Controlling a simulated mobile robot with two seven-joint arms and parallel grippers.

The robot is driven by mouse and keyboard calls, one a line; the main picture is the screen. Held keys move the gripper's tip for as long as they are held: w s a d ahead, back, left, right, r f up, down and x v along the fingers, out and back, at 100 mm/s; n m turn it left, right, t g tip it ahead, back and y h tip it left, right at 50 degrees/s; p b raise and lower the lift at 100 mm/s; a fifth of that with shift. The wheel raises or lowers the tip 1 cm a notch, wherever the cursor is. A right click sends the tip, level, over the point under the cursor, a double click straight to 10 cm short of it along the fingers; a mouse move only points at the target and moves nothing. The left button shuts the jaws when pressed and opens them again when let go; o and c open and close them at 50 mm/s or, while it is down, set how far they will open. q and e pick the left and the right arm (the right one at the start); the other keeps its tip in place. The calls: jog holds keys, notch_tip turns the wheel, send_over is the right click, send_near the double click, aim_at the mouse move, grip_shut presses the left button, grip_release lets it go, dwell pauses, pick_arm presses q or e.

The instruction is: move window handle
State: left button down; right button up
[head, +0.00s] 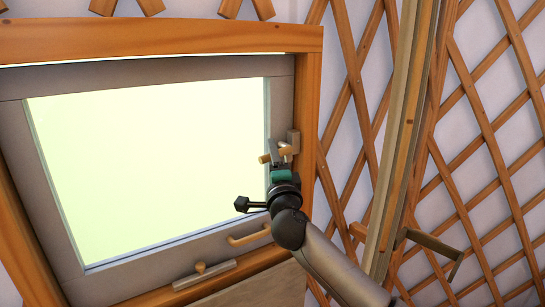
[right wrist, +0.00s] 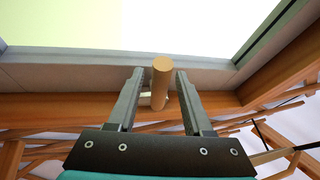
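The window handle (head: 288,150) is a small wooden grip on a grey plate at the right side of the grey window sash (head: 281,100). My right gripper (head: 277,154) reaches up to it from below and partly covers it. In the right wrist view the handle's round wooden end (right wrist: 162,64) stands between the two grey fingers of my right gripper (right wrist: 158,90). The fingers are apart, with small gaps on both sides of the handle. My left gripper is not in view.
A second wooden latch (head: 200,270) and a curved wooden pull (head: 249,234) sit on the lower sash. An orange wooden frame (head: 307,100) surrounds the window. A lattice wall (head: 480,130) and a wooden post (head: 405,130) stand to the right.

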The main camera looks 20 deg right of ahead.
grip_shut()
dwell(1.2)
